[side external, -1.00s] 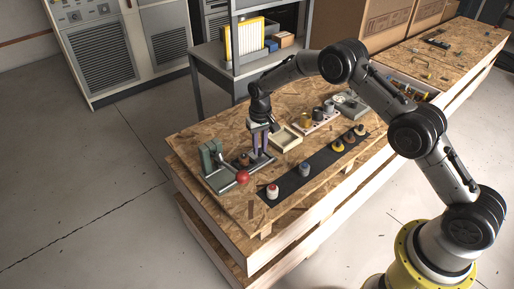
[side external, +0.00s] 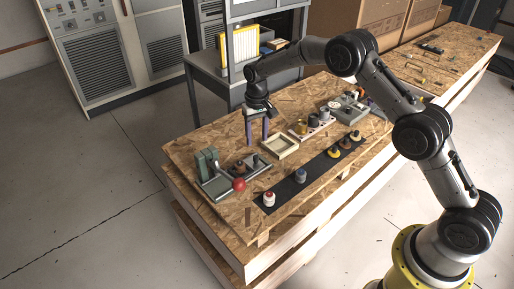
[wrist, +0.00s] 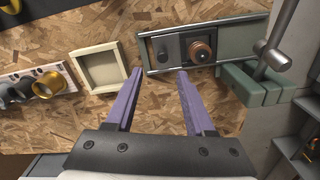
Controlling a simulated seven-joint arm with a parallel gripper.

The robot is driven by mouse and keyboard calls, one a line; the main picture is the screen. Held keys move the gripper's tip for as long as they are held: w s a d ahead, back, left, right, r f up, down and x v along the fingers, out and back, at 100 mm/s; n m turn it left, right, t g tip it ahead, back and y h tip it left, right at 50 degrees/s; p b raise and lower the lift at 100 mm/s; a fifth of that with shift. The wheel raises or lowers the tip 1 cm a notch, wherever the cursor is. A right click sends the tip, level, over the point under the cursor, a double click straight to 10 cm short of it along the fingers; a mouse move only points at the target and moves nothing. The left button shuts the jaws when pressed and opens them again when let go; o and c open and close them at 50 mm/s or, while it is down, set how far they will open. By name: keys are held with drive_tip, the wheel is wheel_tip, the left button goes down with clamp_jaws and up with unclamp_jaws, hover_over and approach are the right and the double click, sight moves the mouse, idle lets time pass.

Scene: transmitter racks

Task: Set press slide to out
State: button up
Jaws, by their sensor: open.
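The press (side external: 208,164) stands at the left end of the wooden bench, with a grey-green frame and a red ball (side external: 238,184) on its lever. Its slide bed with two rails extends right from the frame; the wrist view shows these rails (wrist: 155,72) too. A round copper-brown piece (wrist: 202,52) sits on the bed near the frame, beside a dark block (wrist: 166,49) with a knob, at the bed's outer end. My gripper (side external: 257,142) is open and empty, above the bench behind the slide. In the wrist view its purple fingers (wrist: 160,73) point toward the rails, apart from the block.
A shallow cream tray (side external: 279,147) lies right of the slide. Beyond it is a pale rack (side external: 298,136) with cups. A black strip (side external: 284,191) with several small spools runs along the front. A grey shelf table (side external: 205,62) stands behind the bench.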

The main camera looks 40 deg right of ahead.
wheel_tip(320, 180, up, 7)
drive_tip(key=shift+f, duration=0.15)
